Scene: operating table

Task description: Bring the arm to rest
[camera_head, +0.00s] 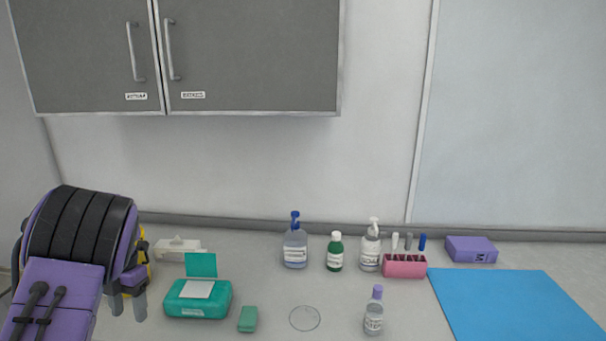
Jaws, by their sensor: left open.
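My left arm (72,262) comes in from the left, purple and black, with its bulky wrist raised over the left end of the counter. My left gripper (128,304) points down, open and empty, with a gap between its two grey fingers. It is just left of a teal box (198,311) and appears apart from it. Part of the gripper is hidden behind the arm. My right arm and gripper are not in view.
The counter (270,285) holds a green block (248,319), clear dish (304,318), purple-capped bottle (374,318), pump bottles (295,249), green bottle (335,254), pink holder (404,266), purple box (470,250) and blue mat (515,308). A white box (177,249) is behind. Grey cabinets (250,55) hang above.

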